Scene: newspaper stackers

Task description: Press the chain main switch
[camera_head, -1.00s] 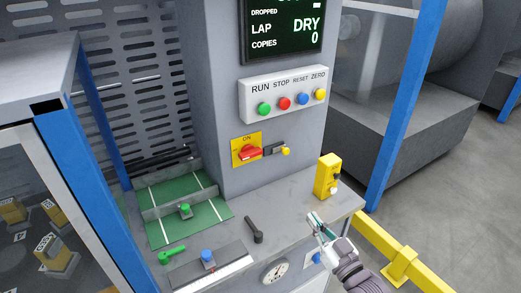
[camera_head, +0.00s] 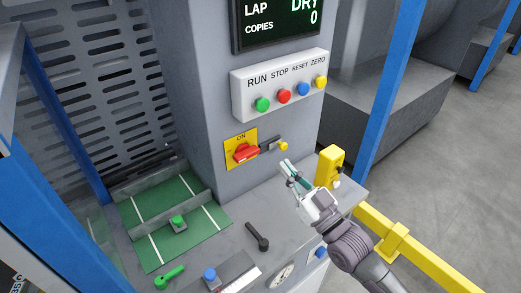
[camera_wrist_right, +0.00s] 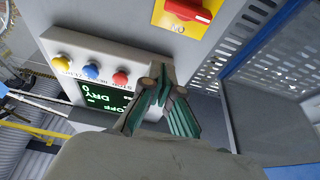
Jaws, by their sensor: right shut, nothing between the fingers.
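A red rotary switch (camera_head: 246,153) sits on a yellow plate marked ON, on the grey column's front. It also shows, upside down, at the top of the wrist view (camera_wrist_right: 188,10). No label naming a chain is readable. My right gripper (camera_head: 287,168) is shut and empty. It is over the counter, to the right of the red switch and a little lower in the picture, apart from it. Its fingers (camera_wrist_right: 160,108) show in the wrist view and cover part of the button panel. My left gripper is not in view.
A small lever with a yellow knob (camera_head: 283,146) is close above my fingertips in the picture. A yellow box (camera_head: 329,165) stands right of my gripper. RUN, STOP, RESET and ZERO buttons are on a white panel (camera_head: 240,95) above. A black lever (camera_head: 257,237) stands on the counter (camera_head: 235,207).

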